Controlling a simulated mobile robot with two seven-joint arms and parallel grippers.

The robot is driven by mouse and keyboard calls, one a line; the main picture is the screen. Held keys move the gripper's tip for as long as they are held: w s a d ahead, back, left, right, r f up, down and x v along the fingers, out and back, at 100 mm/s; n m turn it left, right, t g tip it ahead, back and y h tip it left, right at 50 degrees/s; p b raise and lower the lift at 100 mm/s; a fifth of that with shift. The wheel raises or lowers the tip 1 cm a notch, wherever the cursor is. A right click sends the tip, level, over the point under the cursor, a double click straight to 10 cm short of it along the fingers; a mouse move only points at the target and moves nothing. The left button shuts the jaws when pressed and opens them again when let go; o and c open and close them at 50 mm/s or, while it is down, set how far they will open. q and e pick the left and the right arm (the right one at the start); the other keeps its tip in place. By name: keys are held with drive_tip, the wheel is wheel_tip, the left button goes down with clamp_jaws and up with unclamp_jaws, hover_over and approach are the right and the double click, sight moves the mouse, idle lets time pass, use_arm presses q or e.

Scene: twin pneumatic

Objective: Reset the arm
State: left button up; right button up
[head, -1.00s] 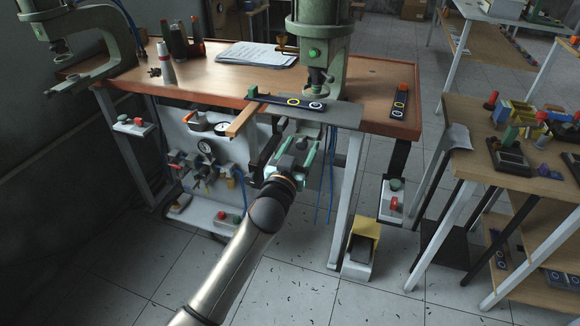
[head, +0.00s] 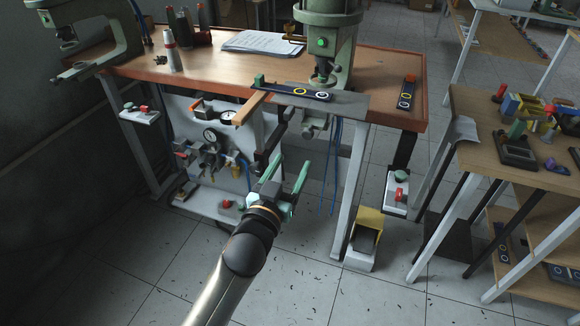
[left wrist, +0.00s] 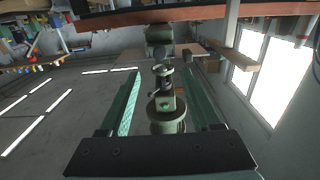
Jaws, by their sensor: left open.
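My left gripper (head: 288,175) is in front of the workbench, below the level of its top. Its two green fingers are spread with nothing between them. In the left wrist view the gripper (left wrist: 162,95) shows its fingers apart, with a green press (left wrist: 165,110) seen beyond them. In the head view the green press (head: 328,40) stands on the bench. A dark strip with rings (head: 292,91) lies under the press, apart from the gripper. My right gripper is not in view.
The wooden bench top (head: 200,70) has an orange edge above my gripper. Gauges and valves (head: 210,137) are on the panel at left. A yellow foot pedal (head: 365,235) stands on the floor. A cluttered side table (head: 470,120) is at right. Open floor lies in front.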

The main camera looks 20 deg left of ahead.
use_arm(q)
drive_tip(key=s+a+f+m+g+h+p, duration=0.1)
drive_tip(key=s+f+g+p, duration=0.6)
drive_tip(key=s+f, duration=1.4)
drive_tip(key=s+g, duration=0.1)
drive_tip(key=s, duration=0.1)
drive_tip(key=shift+s+f+m+g+h, duration=0.2)
drive_tip(key=shift+s+m+g+h, duration=0.1)
drive_tip(key=shift+s+g+h, duration=0.1)
